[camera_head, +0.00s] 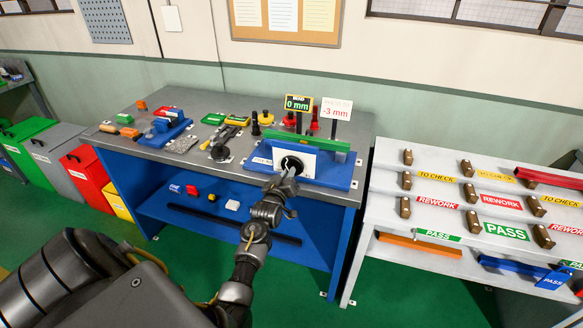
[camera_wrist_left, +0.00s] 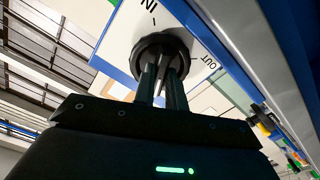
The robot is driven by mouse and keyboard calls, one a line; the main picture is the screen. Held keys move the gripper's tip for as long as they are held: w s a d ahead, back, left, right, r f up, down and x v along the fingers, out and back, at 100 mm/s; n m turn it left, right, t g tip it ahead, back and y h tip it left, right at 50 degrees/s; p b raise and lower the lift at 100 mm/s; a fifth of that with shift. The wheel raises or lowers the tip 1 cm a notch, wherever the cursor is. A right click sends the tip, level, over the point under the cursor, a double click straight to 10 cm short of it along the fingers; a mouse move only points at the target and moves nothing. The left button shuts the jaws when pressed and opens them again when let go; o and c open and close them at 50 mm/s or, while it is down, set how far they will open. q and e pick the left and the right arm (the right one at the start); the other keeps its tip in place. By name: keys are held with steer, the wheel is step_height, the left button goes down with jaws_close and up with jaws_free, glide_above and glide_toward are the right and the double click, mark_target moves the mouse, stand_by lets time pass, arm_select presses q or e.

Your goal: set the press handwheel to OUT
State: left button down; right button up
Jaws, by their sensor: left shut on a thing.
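The press (camera_head: 342,183) has a blue base and a white dial plate (camera_head: 309,163) at the front of the grey bench. Its black round handwheel (camera_head: 291,164) sits on that plate. In the left wrist view the handwheel (camera_wrist_left: 160,42) is close, with IN printed at upper left and OUT at right on the plate (camera_wrist_left: 128,22). My left gripper (camera_head: 288,175) is at the wheel, its fingers (camera_wrist_left: 164,78) shut on the wheel's grip part, which they partly hide. A black sign (camera_head: 299,103) above reads 0 mm; a white sign (camera_head: 336,109) reads -3 mm. My right gripper is out of view.
The grey bench top (camera_head: 240,172) holds clamps, tools and a blue vise (camera_head: 165,130) left of the press. A white sorting rack (camera_head: 385,185) with PASS, REWORK and TO CHECK labels stands close on the right. Coloured bins (camera_head: 85,170) stand at left.

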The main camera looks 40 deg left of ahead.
arm_select(q)
steer(key=shift+n+p, duration=0.7)
steer(key=shift+n, duration=1.6)
steer(key=n+p, duration=0.1)
steer(key=n, duration=0.3)
steer(key=shift+n, duration=0.3)
